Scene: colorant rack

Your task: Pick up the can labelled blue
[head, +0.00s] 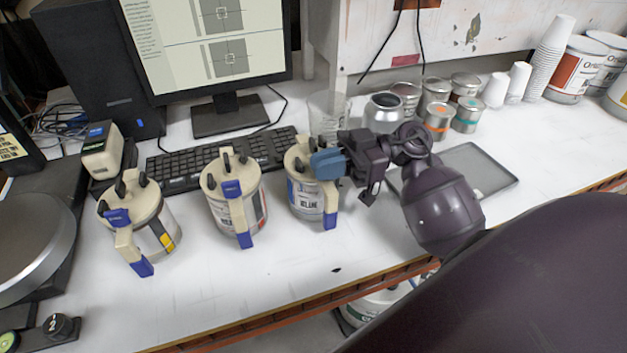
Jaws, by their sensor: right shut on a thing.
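The can labelled blue (302,200) stands upright on the white counter, the rightmost of three similar cans with cream lids and handles. Its label has blue on it, and the lettering is partly covered by its handle. My right gripper (326,164) comes from the right and is shut on the upper part of this can, near the top of the handle. Its blue fingers hide part of the lid and handle. The can appears to rest on the counter. My left gripper is not in view.
A middle can (222,208) with red on its label and a left can (157,238) with yellow stand nearby. A keyboard (180,169) and monitor (215,45) are behind. A grey tray (487,165) lies right. Small metal tins (437,118) and white cups (549,58) stand behind it.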

